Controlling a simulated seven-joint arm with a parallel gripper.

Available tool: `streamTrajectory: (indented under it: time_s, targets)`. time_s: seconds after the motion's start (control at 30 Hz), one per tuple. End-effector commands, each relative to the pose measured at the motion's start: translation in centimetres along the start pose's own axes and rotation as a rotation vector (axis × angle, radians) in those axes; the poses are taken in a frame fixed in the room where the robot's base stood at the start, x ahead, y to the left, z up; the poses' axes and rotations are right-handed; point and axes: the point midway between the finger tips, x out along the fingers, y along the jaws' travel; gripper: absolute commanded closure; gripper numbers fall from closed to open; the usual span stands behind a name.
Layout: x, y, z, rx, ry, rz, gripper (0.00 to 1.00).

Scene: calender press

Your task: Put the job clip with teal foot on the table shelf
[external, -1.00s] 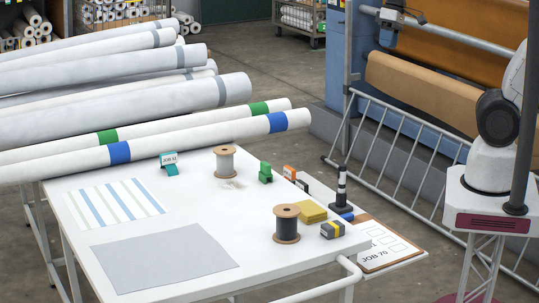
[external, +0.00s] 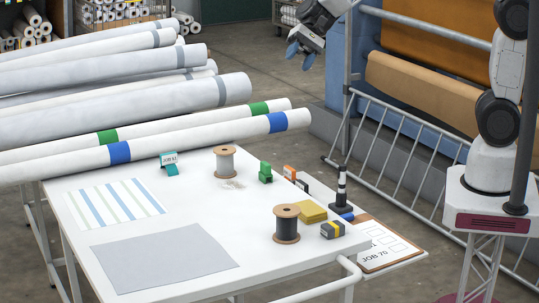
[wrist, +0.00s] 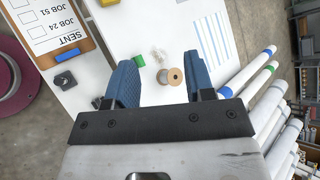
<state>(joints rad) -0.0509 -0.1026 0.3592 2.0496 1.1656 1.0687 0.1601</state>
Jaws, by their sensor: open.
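The job clip with the teal foot (external: 170,164) stands on the white table near the rolls in the external view, its white card upright with a printed job number too small to read surely. I cannot make it out in the wrist view; a finger may hide it. A lower white ledge at the table's right end, possibly the table shelf (external: 408,258), carries a clipboard (external: 372,262). My gripper (external: 301,50) is high above and beyond the table, apart from the clip. In the wrist view its blue fingers (wrist: 160,68) are open and empty.
A metal railing (external: 400,150) runs at right.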

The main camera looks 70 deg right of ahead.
Motion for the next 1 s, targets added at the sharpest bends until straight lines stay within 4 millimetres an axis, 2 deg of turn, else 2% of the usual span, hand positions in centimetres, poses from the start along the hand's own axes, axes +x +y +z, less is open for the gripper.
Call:
streamTrajectory:
  time_s: [0.3,0.53,0.73,1.0]
  targets:
    - [5.3,-4.5,-6.7,0.223,-0.094,-0.182,0.51]
    - [9.1,-7.0,-12.0,0.384,-0.153,-0.318,0.51]
    - [12.3,-8.3,-17.1,0.522,-0.196,-0.437,0.51]
    - [16.7,-8.9,-24.4,0.707,-0.243,-0.602,0.51]
